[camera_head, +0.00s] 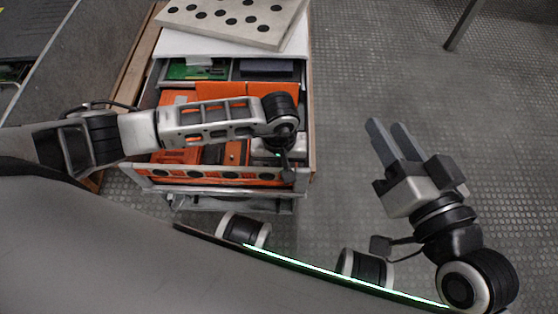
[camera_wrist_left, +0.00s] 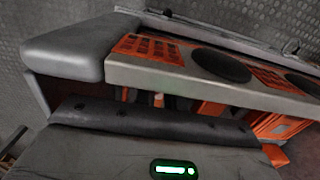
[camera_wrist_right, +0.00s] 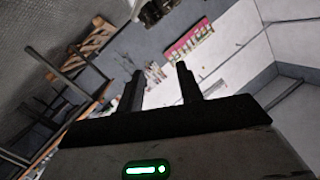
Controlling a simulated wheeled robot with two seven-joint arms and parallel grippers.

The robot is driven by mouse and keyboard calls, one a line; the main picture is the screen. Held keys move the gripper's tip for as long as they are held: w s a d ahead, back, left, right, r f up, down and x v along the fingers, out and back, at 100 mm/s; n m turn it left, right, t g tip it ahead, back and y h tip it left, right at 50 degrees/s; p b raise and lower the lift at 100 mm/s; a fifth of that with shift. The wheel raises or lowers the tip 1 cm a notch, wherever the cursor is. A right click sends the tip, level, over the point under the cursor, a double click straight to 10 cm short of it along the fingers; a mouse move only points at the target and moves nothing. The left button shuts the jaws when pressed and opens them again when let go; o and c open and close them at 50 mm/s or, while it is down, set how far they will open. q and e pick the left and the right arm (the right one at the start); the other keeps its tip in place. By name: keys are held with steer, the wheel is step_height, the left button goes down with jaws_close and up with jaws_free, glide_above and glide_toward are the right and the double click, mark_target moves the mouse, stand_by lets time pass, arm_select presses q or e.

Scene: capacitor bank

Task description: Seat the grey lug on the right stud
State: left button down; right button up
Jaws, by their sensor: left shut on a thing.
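My left gripper (camera_head: 277,150) is over the right part of the open orange-and-grey cabinet (camera_head: 215,190), pointing down into it and largely covered by my own wrist. Its body (camera_wrist_left: 150,125) fills the bottom of the left wrist view. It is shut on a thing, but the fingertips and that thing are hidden. I cannot make out the grey lug or tell which stud is the right one. A small pale post (camera_wrist_left: 158,100) shows just beyond the gripper body. My right gripper (camera_head: 388,132) is open and empty above the floor, right of the cabinet.
A grey front rail (camera_wrist_left: 200,85) with black round discs runs close beyond the left gripper. A perforated board (camera_head: 230,18) lies across the cabinet's back. A green circuit board (camera_head: 196,70) sits inside. The floor (camera_head: 400,70) right of the cabinet is clear.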

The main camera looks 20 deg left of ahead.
arm_select(q)
steer(key=shift+f+b, duration=0.3)
steer(key=shift+f, duration=0.05)
arm_select(e)
steer(key=shift+f, duration=0.3)
arm_select(q)
steer(key=shift+f+b, duration=0.4)
steer(key=shift+b, duration=0.05)
arm_select(e)
steer(key=shift+r, duration=0.1)
stand_by(0.5)
arm_select(q)
steer(key=c, duration=1.4)
jaws_free()
arm_select(e)
steer(key=shift+r, duration=0.1)
